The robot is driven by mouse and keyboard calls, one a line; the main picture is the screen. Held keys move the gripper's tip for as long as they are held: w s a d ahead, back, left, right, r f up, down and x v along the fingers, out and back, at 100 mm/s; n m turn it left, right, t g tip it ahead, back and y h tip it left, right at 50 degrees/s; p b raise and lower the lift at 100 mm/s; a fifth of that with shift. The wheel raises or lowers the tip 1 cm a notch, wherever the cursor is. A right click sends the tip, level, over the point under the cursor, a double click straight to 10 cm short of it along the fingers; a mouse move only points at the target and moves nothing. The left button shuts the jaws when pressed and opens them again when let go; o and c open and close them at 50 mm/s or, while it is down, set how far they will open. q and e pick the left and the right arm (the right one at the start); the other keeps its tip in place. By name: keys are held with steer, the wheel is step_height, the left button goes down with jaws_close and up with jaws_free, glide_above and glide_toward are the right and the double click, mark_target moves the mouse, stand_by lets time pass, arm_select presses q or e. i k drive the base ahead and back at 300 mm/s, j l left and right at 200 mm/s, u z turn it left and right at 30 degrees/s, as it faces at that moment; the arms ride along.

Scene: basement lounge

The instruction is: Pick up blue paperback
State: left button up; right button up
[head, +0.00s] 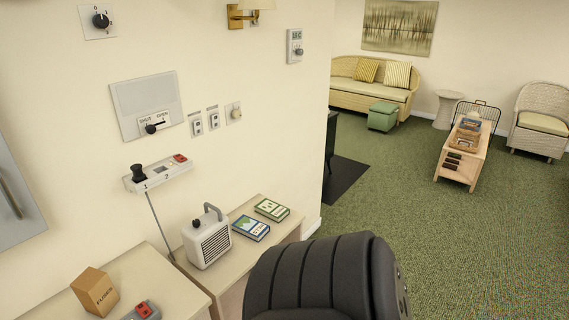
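The blue paperback (250,228) lies flat on a light wooden cabinet top (243,259) against the wall, just right of a small white heater. A green paperback (272,210) lies close behind it, to its right. Neither of my grippers shows in this view.
The white heater (207,240) stands left of the books. A cardboard fuse box (95,291) and a grey device with a red top (143,311) sit on the nearer surface. A wall shelf (159,172) is above. Open green carpet (450,240) lies to the right.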

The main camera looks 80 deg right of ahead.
mark_target(252, 229)
steer(key=z, duration=2.15)
steer(key=i+l, duration=0.15)
steer(key=l, duration=0.3)
steer(key=i+l+u, duration=0.1)
steer(key=l, duration=0.35)
steer(key=i+l, duration=0.15)
steer(key=l, duration=0.35)
steer(key=i+l+u, duration=0.1)
steer(key=l, duration=0.35)
